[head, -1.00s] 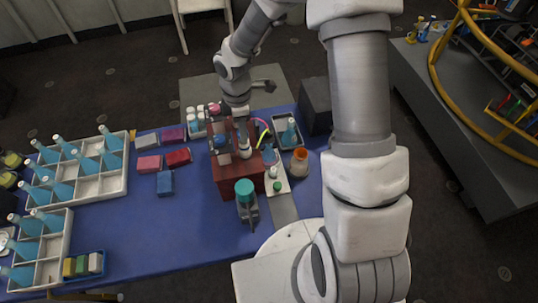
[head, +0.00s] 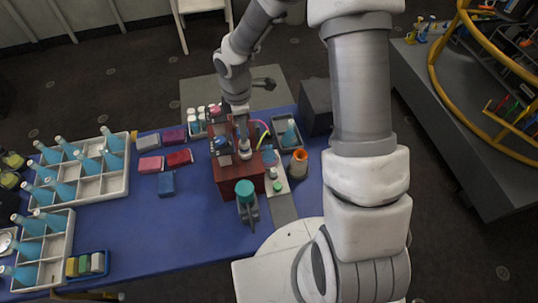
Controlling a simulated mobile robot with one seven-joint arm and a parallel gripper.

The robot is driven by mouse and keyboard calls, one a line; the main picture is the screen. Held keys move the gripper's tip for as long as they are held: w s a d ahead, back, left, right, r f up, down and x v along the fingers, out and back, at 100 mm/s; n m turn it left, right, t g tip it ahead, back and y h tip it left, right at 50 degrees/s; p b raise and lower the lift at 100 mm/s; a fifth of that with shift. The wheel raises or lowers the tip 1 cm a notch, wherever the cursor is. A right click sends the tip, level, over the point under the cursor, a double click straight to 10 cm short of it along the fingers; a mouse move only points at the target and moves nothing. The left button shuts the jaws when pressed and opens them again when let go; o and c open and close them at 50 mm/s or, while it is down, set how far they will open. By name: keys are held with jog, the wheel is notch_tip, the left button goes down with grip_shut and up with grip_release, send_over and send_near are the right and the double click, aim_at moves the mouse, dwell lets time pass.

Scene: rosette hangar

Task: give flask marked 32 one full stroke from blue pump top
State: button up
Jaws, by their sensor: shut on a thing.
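My gripper (head: 242,138) points down over the dark red pump stand (head: 227,184) on the blue table. It is shut on a small pale flask (head: 244,152), held upright at the stand's top; the fingers partly hide it. A blue pump top (head: 220,142) shows just left of my gripper. Whether the flask touches the stand, or sits under a spout, I cannot tell. Any number on the flask is too small to read.
A teal-capped device (head: 245,190) stands before the stand. An orange-rimmed vessel (head: 299,163), a tray with a blue flask (head: 290,135) and a dark box (head: 316,106) are to the right. White racks (head: 118,187) of blue flasks fill the left.

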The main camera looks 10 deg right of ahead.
jog(key=shift+r, duration=0.3)
jog(key=shift+f+b, duration=0.7)
jog(key=shift+f, duration=0.4)
jog(key=o, duration=1)
jog(key=shift+r, duration=0.15)
jog(key=shift+r+p, duration=2.9)
jog(key=shift+r, duration=0.5)
